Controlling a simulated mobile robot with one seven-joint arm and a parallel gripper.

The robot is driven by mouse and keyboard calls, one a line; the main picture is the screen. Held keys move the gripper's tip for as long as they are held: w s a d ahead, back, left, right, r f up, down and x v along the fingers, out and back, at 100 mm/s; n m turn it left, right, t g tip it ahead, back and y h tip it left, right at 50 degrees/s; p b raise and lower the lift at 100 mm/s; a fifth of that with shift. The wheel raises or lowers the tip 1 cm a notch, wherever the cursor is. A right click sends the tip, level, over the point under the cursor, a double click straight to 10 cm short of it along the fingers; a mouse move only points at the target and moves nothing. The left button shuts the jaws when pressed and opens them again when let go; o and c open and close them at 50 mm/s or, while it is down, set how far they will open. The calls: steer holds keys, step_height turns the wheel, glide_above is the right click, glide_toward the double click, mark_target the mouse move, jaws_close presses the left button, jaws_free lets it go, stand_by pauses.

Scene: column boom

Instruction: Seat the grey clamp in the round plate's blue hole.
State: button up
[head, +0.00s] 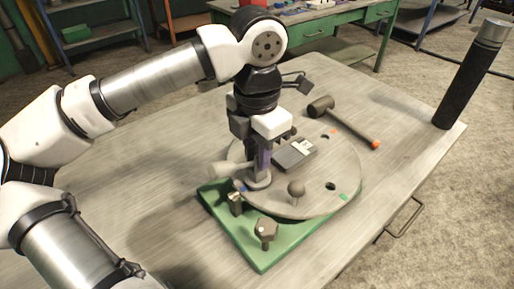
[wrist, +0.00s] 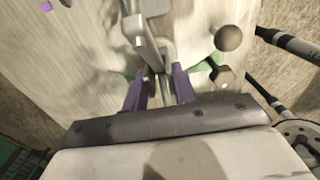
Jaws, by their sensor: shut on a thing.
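The round plate (head: 335,170) is a grey disc on a green base (head: 262,258). A blue mark (head: 241,188) shows at its left edge; the hole by it is hidden under the clamp and gripper. The grey clamp (head: 259,181) is upright at that edge, its round foot low at the plate; I cannot tell whether it is in the hole. My gripper (head: 262,160) points down with its purple fingers shut on the clamp. In the wrist view the clamp (wrist: 160,62) shows between the fingers (wrist: 159,90).
A ball knob (head: 296,188) stands on the plate near the clamp, and a hex knob (head: 266,229) stands on the green base. A mallet (head: 345,122) and a black cylinder (head: 465,85) are behind. The table's left side is clear.

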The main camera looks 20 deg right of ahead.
steer(key=o, duration=0.7)
steer(key=shift+r, duration=0.1)
steer(key=shift+r+p, duration=2.25)
steer(key=shift+r, duration=1.35)
